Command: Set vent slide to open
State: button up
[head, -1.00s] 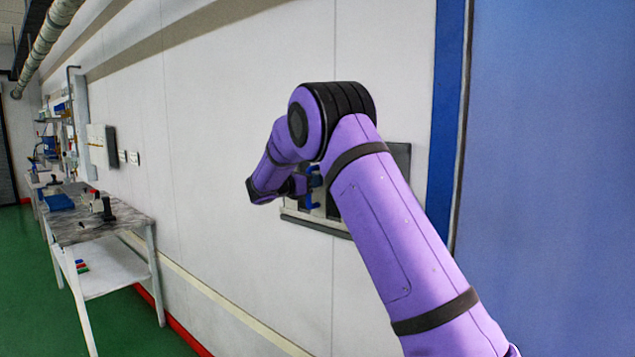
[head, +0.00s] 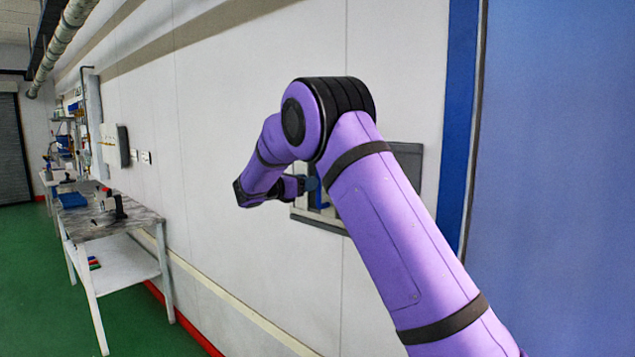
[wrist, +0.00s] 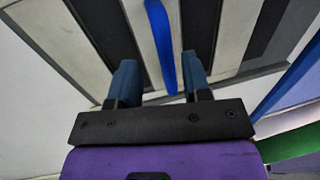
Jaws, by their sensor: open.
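The vent (wrist: 225,35) is a grey-framed wall panel with pale slats and dark gaps, seen close in the wrist view. It also shows in the head view (head: 408,158), largely hidden behind my arm. A bright blue upright bar, the slide's handle (wrist: 160,42), stands out from it. My gripper (wrist: 158,66) is open, with one dark blue finger on each side of the handle. Gaps show between the handle and both fingers. In the head view my gripper (head: 311,184) is at the panel's left part, and blue shows just beside it.
A workbench (head: 105,228) with tools stands along the wall at the left. A wall box (head: 115,146) hangs beyond the vent. A blue panel (head: 560,130) fills the right side. The green floor (head: 40,290) at the lower left is clear.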

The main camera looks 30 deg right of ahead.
jog(key=shift+s+a, duration=0.2)
jog(key=shift+a, duration=0.95)
jog(key=shift+s+a, duration=0.15)
jog(key=shift+a, duration=0.95)
jog(key=s+d+r+m+g+y, duration=0.15)
jog(key=s+m+y, duration=0.35)
jog(key=s, duration=0.7)
jog(key=s+d+r+m+y, duration=0.2)
jog(key=s+r+m+y, duration=0.15)
jog(key=s, duration=0.85)
jog(key=s+a+f+m+t+y, duration=0.1)
jog(key=s+a+f+m+y, duration=0.1)
jog(key=s, duration=0.6)
jog(key=s+a+f+m+t+y, duration=0.1)
jog(key=s+a+m+y, duration=0.3)
jog(key=s, duration=0.4)
jog(key=s+a+f+m+t+y, duration=0.2)
jog(key=s+a+f+m+y, duration=0.1)
jog(key=s, duration=0.6)
jog(key=shift+a+m, duration=0.7)
jog(key=shift+m, duration=0.45)
